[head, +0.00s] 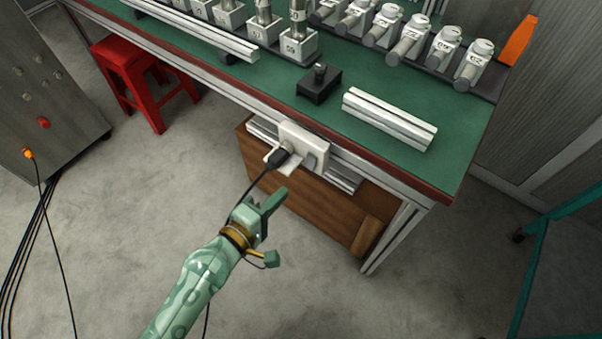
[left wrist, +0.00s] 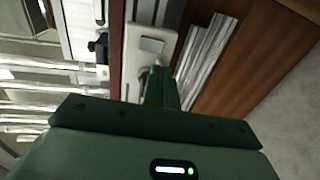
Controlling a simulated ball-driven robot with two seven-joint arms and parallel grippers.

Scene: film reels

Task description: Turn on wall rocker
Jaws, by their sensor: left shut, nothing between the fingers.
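A white switch plate (head: 303,139) is mounted on the front edge of the green workbench. It bears a grey rocker (head: 309,161) at its right and a black plug (head: 279,157) at its left. My left gripper (head: 277,197) is shut and empty, in front of and below the plate in the head view, apart from it there. In the left wrist view, the plate (left wrist: 132,62) and rocker (left wrist: 152,45) lie beyond the shut fingers (left wrist: 161,82), which hide the plate's lower part. I cannot tell from that view whether they touch. My right gripper is out of view.
A black cable (head: 259,181) hangs from the plug past my left gripper. The green bench (head: 330,60) carries a black box (head: 318,84), a white metal profile (head: 390,118) and rows of labelled parts.

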